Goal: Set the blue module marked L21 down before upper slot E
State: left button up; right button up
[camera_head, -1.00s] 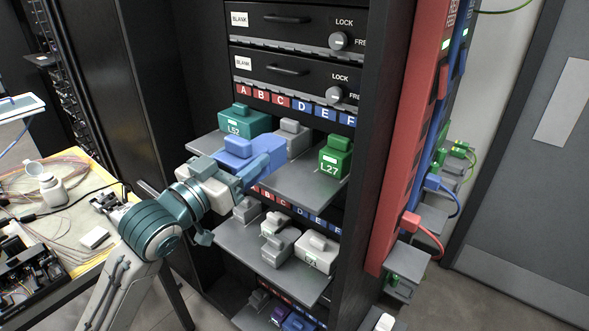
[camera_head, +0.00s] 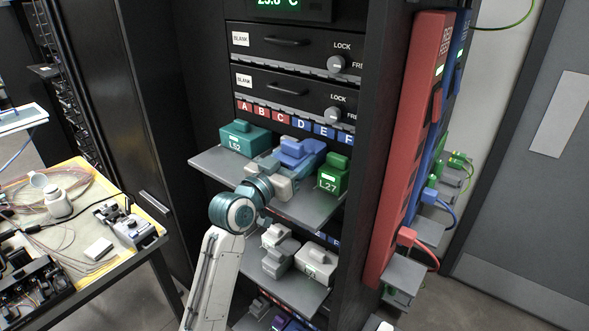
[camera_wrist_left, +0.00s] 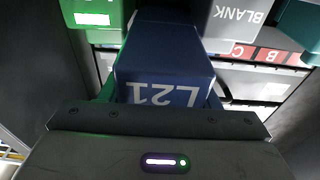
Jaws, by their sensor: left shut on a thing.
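The blue module marked L21 (camera_head: 299,149) is over the upper shelf (camera_head: 225,160), below the D and E labels (camera_head: 320,130). It shows close up in the left wrist view (camera_wrist_left: 160,62), its marking upside down. My left gripper (camera_head: 280,170) is shut on it, with the arm coming in from the front. In the wrist view the module is between the green module and a grey BLANK module (camera_wrist_left: 232,18). Whether its underside touches the shelf cannot be told. My right gripper is not in view.
The teal module L52 (camera_head: 243,139) is on the shelf's left and the green module L27 (camera_head: 333,174) on its right. Grey modules (camera_head: 316,264) sit on the lower shelf. A red rail (camera_head: 405,150) stands right of the rack. A cluttered table (camera_head: 150,215) is at left.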

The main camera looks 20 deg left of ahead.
pick_arm(q)
notch_tip(320, 180, down, 3)
jog(key=shift+f+p, duration=0.1)
jog(key=shift+p, duration=0.4)
jog(key=shift+w+d+f+p, duration=0.1)
jog(key=shift+w+f+p, duration=0.1)
jog(key=shift+p, duration=0.15)
jog(key=shift+f, duration=0.2)
jog(key=shift+f, duration=0.1)
jog(key=shift+f+b, duration=0.2)
jog(key=shift+b, duration=0.1)
jog(key=o, duration=1.3)
jog(key=shift+r, duration=0.1)
